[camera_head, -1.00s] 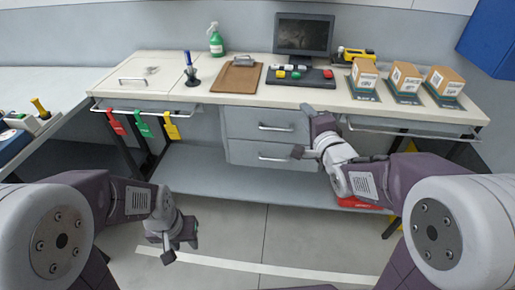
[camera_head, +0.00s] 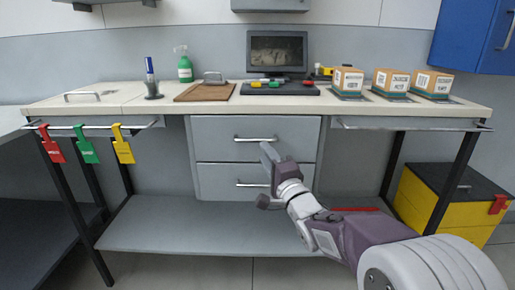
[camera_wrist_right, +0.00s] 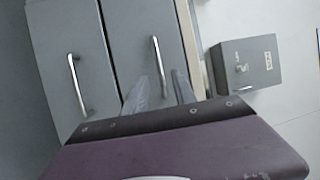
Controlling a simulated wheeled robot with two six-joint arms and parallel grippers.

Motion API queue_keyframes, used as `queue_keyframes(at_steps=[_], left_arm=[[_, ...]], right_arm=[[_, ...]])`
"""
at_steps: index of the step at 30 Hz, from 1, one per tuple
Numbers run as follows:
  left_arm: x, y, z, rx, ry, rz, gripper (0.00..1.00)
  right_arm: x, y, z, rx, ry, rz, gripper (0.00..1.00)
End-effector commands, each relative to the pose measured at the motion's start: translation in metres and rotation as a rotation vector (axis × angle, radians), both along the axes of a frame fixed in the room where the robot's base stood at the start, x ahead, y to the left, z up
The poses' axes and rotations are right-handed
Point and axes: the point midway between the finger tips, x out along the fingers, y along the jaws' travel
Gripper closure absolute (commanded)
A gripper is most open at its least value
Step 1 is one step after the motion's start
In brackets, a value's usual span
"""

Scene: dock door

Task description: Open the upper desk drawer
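The upper desk drawer (camera_head: 217,130) is a grey front under the middle of the workbench, flush with the cabinet and shut. Its silver bar handle (camera_head: 250,139) runs across it. The handle also shows in the right wrist view (camera_wrist_right: 160,68), turned on end. My right gripper (camera_head: 264,176) is open and empty in front of the drawers. One finger rises just below the right end of the upper handle in the head view; no contact shows. In the wrist view, its fingers (camera_wrist_right: 163,94) point towards the drawer fronts. My left gripper is not in view.
The lower drawer (camera_head: 220,180), with its own handle (camera_head: 252,184), is shut below. A shelf (camera_head: 190,230) spans under the bench. Red, green and yellow tags hang from the left rail (camera_head: 105,126). A yellow case (camera_head: 425,200) stands at the right.

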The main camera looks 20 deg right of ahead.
Motion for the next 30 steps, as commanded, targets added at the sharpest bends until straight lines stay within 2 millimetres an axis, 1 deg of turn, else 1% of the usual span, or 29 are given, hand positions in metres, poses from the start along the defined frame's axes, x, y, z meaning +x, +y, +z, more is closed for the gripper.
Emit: queue_keyframes(at_steps=[1, 3, 6, 9, 13, 19, 20, 21, 23, 30], left_arm=[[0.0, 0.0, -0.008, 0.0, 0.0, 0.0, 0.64], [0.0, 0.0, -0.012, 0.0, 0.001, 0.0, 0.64], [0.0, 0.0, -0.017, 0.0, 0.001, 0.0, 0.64], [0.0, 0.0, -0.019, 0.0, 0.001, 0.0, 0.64], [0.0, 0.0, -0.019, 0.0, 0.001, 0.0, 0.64], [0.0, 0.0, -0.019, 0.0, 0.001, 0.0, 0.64], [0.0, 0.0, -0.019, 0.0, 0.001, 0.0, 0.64], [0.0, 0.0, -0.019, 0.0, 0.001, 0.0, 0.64], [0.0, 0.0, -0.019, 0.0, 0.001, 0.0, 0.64], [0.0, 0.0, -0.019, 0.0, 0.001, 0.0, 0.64]], right_arm=[[0.011, 0.002, -0.002, 0.0, -0.002, 0.002, 0.68], [0.026, 0.004, 0.001, 0.0, -0.003, 0.001, 0.68], [0.043, 0.006, 0.004, 0.0, -0.001, 0.001, 0.68], [0.055, 0.007, 0.007, -0.001, -0.001, 0.001, 0.68], [0.061, 0.008, 0.01, -0.001, -0.001, 0.0, 0.68], [0.061, 0.008, 0.01, 0.0, 0.0, 0.0, 0.68], [0.061, 0.007, 0.01, 0.0, -0.001, 0.0, 0.73], [0.061, 0.007, 0.01, 0.0, 0.0, 0.0, 0.84], [0.061, 0.007, 0.01, 0.0, -0.001, 0.0, 1.0], [0.061, 0.007, 0.01, 0.0, -0.001, 0.0, 1.0]])
